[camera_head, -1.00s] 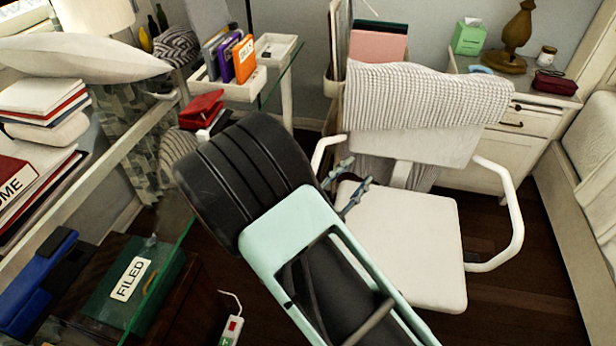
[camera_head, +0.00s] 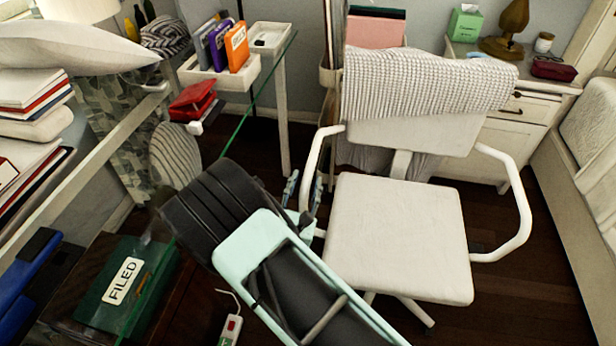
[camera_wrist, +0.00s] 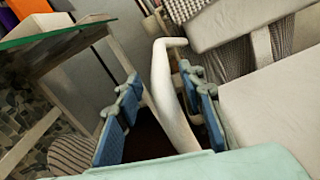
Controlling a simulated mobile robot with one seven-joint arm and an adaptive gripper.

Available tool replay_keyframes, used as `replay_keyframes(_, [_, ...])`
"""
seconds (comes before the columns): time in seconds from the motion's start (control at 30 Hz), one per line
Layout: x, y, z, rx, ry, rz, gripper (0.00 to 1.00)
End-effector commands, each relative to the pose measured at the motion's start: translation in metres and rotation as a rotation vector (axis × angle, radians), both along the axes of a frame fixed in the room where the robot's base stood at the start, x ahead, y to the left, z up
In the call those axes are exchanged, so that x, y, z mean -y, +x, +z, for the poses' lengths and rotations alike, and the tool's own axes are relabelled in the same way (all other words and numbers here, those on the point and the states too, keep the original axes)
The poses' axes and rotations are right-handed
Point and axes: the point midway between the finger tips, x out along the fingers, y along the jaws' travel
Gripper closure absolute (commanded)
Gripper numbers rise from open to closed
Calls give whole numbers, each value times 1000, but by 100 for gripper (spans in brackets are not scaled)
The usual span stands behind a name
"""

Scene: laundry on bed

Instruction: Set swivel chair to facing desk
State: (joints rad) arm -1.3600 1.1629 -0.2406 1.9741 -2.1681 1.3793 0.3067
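The white swivel chair (camera_head: 395,230) stands right of centre, its backrest at the far side and its seat front toward me. A grey-white knitted cloth (camera_head: 425,90) drapes over the backrest. The glass-topped desk (camera_head: 262,103) with white legs runs along the left, beside the chair. My gripper (camera_head: 304,190) is at the chair's left armrest (camera_head: 312,165). In the wrist view, my gripper (camera_wrist: 165,115) is open, with blue-padded fingers on either side of the armrest (camera_wrist: 168,85). The right finger looks close to it; contact cannot be told.
A white tray (camera_head: 222,72) with small boxes and a red stapler-like object (camera_head: 193,102) sit on the desk side. A green box marked FILED (camera_head: 125,285) is at lower left. A white cabinet (camera_head: 510,135) stands behind the chair. Dark floor (camera_head: 520,285) is clear at lower right.

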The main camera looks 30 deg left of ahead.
Motion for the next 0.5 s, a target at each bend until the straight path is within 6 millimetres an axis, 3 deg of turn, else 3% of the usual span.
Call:
replay_keyframes(0.2, [-7,26,0,0,2,-1,64])
replay_keyframes(0.5, [-9,31,0,0,1,-1,64])
